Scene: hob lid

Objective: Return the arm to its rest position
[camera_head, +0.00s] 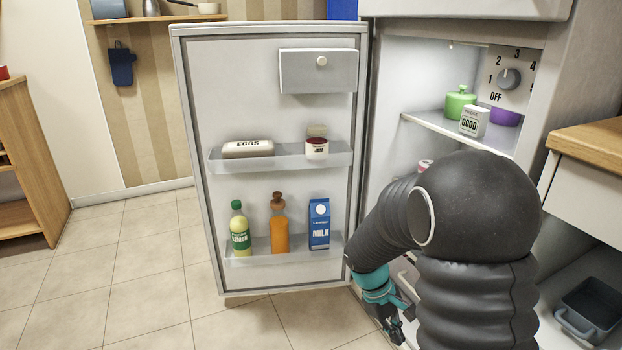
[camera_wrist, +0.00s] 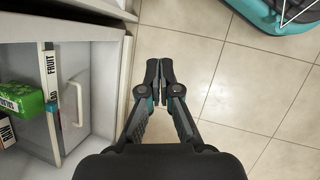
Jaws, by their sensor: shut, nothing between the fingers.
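My gripper (camera_wrist: 159,70) is shut and empty in the wrist view, with its fingertips together above the tiled floor. In the head view my gripper (camera_head: 396,332) hangs low at the bottom, just right of the open fridge door's lower corner. My dark arm covers the lower part of the fridge interior in that view.
The fridge door (camera_head: 270,36) stands wide open, with bottles, a milk carton and eggs on its shelves. A fridge shelf (camera_head: 415,119) holds a green pot and a white box. In the wrist view a drawer (camera_wrist: 90,70) lies left of my gripper. Tiled floor (camera_wrist: 190,60) is clear.

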